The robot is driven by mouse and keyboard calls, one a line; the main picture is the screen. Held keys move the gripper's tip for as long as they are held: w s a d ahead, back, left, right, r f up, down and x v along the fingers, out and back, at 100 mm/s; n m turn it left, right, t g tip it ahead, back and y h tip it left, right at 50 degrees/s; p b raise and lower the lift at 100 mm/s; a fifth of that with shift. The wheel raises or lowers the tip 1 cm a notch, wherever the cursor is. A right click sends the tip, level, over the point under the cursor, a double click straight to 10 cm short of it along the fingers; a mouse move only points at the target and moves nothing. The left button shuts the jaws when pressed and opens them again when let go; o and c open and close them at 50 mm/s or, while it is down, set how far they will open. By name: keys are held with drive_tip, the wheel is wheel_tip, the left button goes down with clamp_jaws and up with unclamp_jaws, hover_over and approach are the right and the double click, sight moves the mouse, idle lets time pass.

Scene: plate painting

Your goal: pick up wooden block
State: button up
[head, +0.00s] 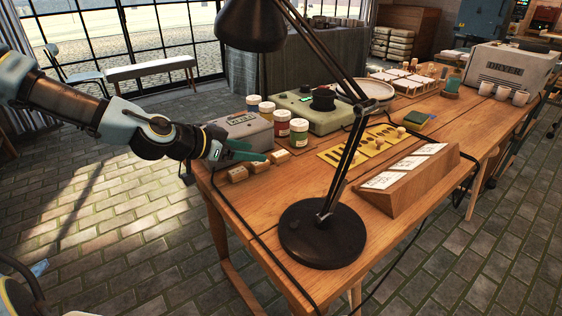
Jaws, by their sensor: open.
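Small wooden blocks stand in a short row near the left end of the wooden table. The nearest wooden block (237,174) is at the left, a second block (259,166) is in the middle, and a third block (280,157) is at the right. My gripper (254,153) reaches in from the left with its green fingers open. It shows just above and behind the blocks in the head view, and nothing is seen between the fingers. The exact gap between fingers and blocks cannot be told.
A grey box (246,133) and paint jars (299,132) stand behind the blocks. A black desk lamp (322,234) stands in front, its arm rising over the table. A wooden card stand (412,183) and a yellow tray (330,155) lie to the right. Bare tabletop (250,200) shows before the blocks.

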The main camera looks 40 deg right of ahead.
sight(277, 155)
drive_tip(key=x, duration=0.2)
drive_tip(key=shift+s+d+f, duration=0.1)
drive_tip(key=shift+d, duration=0.25)
drive_tip(key=shift+p+x, duration=0.75)
drive_tip(key=shift+x, duration=2.25)
drive_tip(key=shift+s, duration=0.15)
drive_tip(key=shift+c, duration=0.2)
clamp_jaws()
